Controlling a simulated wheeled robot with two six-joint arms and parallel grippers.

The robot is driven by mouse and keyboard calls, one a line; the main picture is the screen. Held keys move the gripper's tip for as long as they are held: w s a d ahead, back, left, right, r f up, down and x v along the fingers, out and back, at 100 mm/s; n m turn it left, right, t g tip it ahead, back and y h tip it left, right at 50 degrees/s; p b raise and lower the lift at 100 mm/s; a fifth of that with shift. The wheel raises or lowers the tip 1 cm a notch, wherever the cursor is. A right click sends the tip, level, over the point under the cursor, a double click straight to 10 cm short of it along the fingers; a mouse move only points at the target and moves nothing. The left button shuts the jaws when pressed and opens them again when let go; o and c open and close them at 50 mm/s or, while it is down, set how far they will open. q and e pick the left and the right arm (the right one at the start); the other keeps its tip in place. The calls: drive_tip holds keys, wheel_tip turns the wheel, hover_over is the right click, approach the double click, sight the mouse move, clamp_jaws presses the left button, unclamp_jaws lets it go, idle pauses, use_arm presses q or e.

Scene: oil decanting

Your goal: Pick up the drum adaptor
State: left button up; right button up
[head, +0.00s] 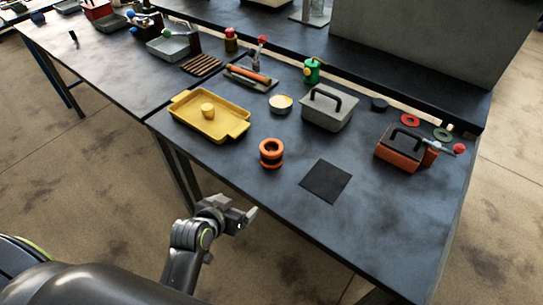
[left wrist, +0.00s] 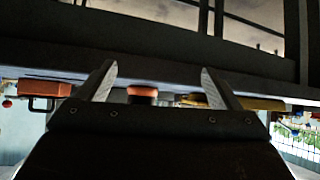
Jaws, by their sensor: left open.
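An orange, spool-shaped piece with a dark band and a hole in its top, which looks like the drum adaptor (head: 271,153), stands upright near the front edge of the dark table. It also shows in the left wrist view as the orange adaptor (left wrist: 143,92), partly cut off by the table edge. My left gripper (head: 246,217) is in front of the table, off its front edge, apart from the adaptor. In the left wrist view its two fingers (left wrist: 158,85) are spread with nothing between them. My right gripper is not in view.
A yellow tray (head: 183,122) with a small yellow piece stands left of the adaptor. A black square mat (head: 326,181) lies to its right. A grey box with handle (head: 327,110) and an orange toolbox (head: 400,155) stand behind. The table's front right is clear.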

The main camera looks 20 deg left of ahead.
use_arm(q)
wheel_tip(320, 180, up, 11)
drive_tip(key=w+d+t, duration=0.2)
drive_tip(key=t, duration=0.1)
drive_tip(key=p, duration=0.1)
approach(268, 153)
drive_tip(key=shift+m+h, duration=0.4)
drive_tip(key=x, duration=0.6)
drive_tip(key=shift+w+a, duration=0.15)
drive_tip(key=shift+a, duration=0.25)
drive_tip(key=shift+w+f, duration=0.35)
drive_tip(key=shift+w, duration=0.15)
drive_tip(key=shift+w+d+f+p, duration=0.2)
drive_tip(key=shift+w+f+p, duration=0.15)
drive_tip(key=shift+w, duration=0.25)
drive_tip(key=shift+p+x, duration=0.3)
drive_tip(key=shift+x, duration=1.6)
drive_tip(key=shift+f, duration=0.15)
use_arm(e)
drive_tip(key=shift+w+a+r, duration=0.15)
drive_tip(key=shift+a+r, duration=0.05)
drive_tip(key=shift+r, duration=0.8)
